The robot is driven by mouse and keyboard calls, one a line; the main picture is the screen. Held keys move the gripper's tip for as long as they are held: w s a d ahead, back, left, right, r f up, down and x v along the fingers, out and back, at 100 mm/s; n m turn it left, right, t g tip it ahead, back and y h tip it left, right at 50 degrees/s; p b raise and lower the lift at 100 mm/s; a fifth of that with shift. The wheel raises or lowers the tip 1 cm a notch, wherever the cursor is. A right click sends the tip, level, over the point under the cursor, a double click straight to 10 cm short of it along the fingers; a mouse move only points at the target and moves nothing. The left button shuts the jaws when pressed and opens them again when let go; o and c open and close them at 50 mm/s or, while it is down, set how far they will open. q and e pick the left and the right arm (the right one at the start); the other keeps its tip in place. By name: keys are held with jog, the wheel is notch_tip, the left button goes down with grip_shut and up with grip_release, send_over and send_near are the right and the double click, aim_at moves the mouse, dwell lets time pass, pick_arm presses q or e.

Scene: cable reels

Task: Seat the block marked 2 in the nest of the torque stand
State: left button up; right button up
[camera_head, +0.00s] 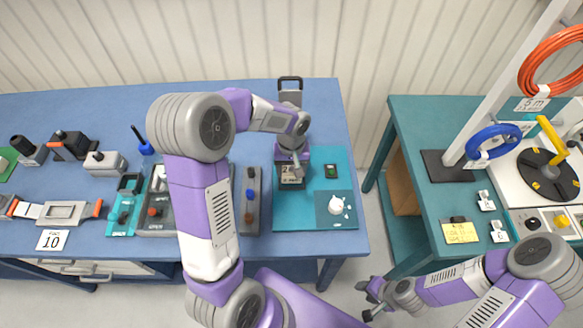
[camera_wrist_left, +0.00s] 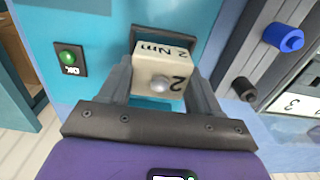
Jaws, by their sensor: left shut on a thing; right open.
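The block marked 2 (camera_wrist_left: 163,78), cream with "2 Nm" on its side, is between the fingers of my left gripper (camera_wrist_left: 160,88). In the head view, the left gripper (camera_head: 291,165) is over the teal torque stand (camera_head: 285,222) at the back left of its plate, and the block (camera_head: 292,172) shows just below it. In the wrist view, a dark-edged nest (camera_wrist_left: 188,14) lies behind the block, partly covered by it. I cannot tell whether the block touches the nest. My right gripper (camera_head: 372,299) is open and empty, low between the two tables.
A green OK lamp (camera_head: 331,171) and a white item on a darker pad (camera_head: 336,206) share the stand's plate. A grey strip with knobs (camera_head: 250,202) stands left of it. The right table (camera_head: 420,120) holds cable reels, beyond a floor gap.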

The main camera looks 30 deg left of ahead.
aim_at(291, 170)
pick_arm(q)
jog(key=shift+f, duration=0.15)
jog(key=shift+f+b, duration=0.8)
jog(key=o, duration=1.2)
notch_tip(291, 170, up, 8)
jog(key=shift+f+p, duration=0.1)
jog(key=shift+p, duration=0.55)
